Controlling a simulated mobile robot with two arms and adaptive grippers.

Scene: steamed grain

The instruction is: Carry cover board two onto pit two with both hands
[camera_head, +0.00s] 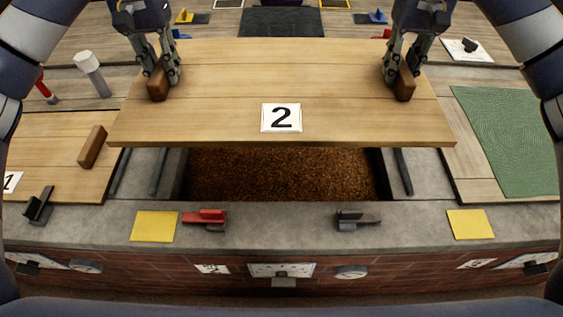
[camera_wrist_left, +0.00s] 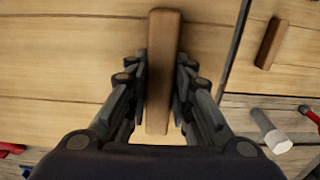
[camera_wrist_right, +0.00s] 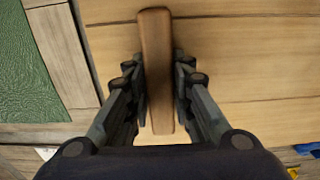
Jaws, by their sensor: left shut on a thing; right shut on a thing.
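Cover board two (camera_head: 281,75) is a wide pale wooden board with a white "2" label (camera_head: 281,117) near its front edge. Pit two (camera_head: 280,174), filled with brown grain, shows below the board's front edge; the board hides its back part. My left gripper (camera_head: 159,80) is shut on the board's left wooden handle (camera_wrist_left: 162,70). My right gripper (camera_head: 403,80) is shut on the right wooden handle (camera_wrist_right: 156,70). The board looks roughly level and appears to be above the pit surround; the exact gap cannot be told.
Another board (camera_head: 50,140), labelled "1", lies at the left with its handle (camera_head: 92,146). A green mat (camera_head: 510,140) lies at the right. The concrete front ledge (camera_head: 275,222) carries yellow squares (camera_head: 155,226), a red clamp (camera_head: 205,217) and a dark clamp (camera_head: 357,218).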

